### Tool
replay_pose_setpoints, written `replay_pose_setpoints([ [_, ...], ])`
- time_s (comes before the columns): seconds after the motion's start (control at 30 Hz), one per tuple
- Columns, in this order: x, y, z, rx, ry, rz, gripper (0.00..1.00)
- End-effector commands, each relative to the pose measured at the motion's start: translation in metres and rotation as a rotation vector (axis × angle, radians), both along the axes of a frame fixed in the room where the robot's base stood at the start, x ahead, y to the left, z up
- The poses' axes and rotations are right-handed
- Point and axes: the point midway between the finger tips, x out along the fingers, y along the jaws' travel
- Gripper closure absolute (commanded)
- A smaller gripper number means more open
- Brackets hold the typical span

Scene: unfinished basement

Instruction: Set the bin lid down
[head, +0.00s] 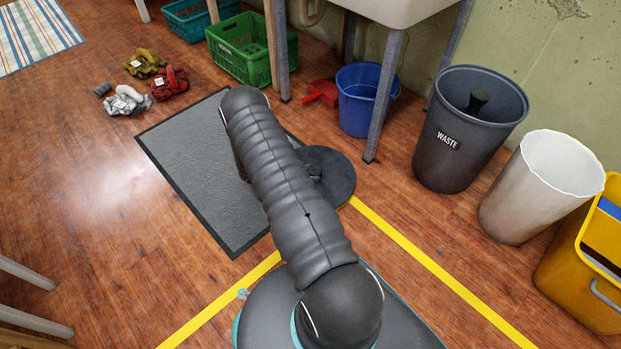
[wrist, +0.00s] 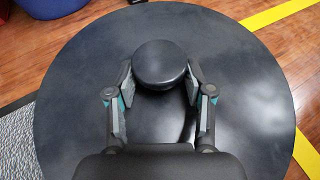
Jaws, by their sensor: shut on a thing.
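The bin lid (wrist: 75,75) is a dark round disc with a round knob (wrist: 160,62) at its middle, filling most of the wrist view. My gripper (wrist: 160,80) is shut on the knob, with one finger on each side. In the head view the lid (head: 338,178) shows to the right of my arm, partly hidden by it, over the edge of the grey mat and near the yellow floor line. I cannot tell whether the lid touches the floor. The dark bin marked WASTE (head: 460,140) stands uncovered at the right, with a dark thing inside.
A grey mat (head: 190,165) lies left of my arm. A blue bucket (head: 362,105), a red dustpan (head: 321,93) and a sink leg (head: 384,100) stand behind the lid. A white bin (head: 525,195) and yellow bin (head: 580,275) are at right. Open floor lies left (head: 80,200).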

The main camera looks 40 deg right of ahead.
Motion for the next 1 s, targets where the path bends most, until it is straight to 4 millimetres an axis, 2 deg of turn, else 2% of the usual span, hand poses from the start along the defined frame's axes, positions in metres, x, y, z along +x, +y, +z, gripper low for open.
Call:
replay_pose_setpoints([
  [0.1,-0.001,0.000,-0.020,0.000,0.002,-0.001,0.92],
  [0.2,-0.001,0.000,-0.028,0.000,0.000,0.000,0.92],
  [0.57,-0.001,0.000,-0.030,0.000,0.000,0.000,0.92],
  [0.6,0.000,0.000,-0.030,0.000,0.000,0.000,0.40],
  [0.67,-0.001,0.000,-0.030,0.000,0.000,0.000,0.25],
  [0.7,-0.001,0.000,-0.030,0.000,0.000,0.000,0.23],
  [1.0,0.000,0.000,-0.029,0.000,0.000,0.000,0.23],
])
